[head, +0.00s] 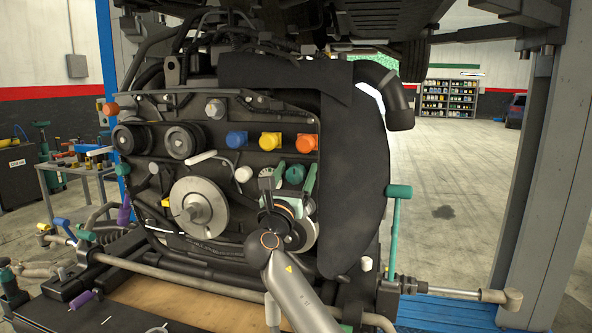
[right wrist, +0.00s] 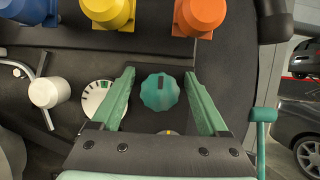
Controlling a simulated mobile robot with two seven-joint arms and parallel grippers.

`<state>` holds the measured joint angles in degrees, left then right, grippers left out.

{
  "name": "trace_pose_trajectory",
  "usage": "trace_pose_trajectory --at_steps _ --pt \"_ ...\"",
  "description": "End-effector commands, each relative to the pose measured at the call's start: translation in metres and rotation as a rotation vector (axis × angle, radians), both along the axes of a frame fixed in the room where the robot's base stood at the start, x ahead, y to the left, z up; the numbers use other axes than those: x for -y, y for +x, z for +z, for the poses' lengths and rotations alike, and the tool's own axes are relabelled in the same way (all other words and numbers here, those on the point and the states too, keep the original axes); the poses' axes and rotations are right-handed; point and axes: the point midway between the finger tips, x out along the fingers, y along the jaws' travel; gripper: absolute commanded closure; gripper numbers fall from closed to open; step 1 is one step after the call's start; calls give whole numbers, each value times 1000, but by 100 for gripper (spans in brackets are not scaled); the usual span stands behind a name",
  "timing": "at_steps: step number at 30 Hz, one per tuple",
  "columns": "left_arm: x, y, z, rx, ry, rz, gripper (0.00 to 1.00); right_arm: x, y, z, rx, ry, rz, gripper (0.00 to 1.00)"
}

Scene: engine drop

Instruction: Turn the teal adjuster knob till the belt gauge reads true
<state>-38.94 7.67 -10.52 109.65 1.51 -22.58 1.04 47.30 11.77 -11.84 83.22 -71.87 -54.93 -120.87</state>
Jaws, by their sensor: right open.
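The teal adjuster knob (head: 295,174) sits on the dark engine front; in the right wrist view the knob (right wrist: 160,92) is scalloped, with a dark mark near its top. My right gripper (right wrist: 160,76) is open, its two green fingers on either side of the knob with a gap showing at each side. In the head view the right gripper (head: 296,168) reaches up to the knob from below. The belt gauge, seemingly the white dial (right wrist: 94,98) with a green patch, lies left of the knob, partly behind the left finger; its reading is not clear. My left gripper is not in view.
Blue (head: 237,139), yellow (head: 270,141) and orange (head: 306,143) caps stick out above the knob. A white cap (right wrist: 45,92) is left of the dial. A teal T-handle (head: 399,191) stands at the right. A large silver pulley (head: 188,208) is lower left.

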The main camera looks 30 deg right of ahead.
Motion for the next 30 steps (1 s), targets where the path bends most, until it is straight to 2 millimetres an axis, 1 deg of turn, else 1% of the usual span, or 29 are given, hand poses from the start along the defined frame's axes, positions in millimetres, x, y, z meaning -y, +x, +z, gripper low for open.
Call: trace_pose_trajectory --at_steps 6,7,27,30 --pt "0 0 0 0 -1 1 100 0 0 0 0 0 0 22" --pt "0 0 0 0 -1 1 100 0 0 0 0 0 0 25" --pt "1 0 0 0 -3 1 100 0 0 0 0 0 -1 100" --pt "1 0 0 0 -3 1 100 0 0 0 0 0 -1 100"
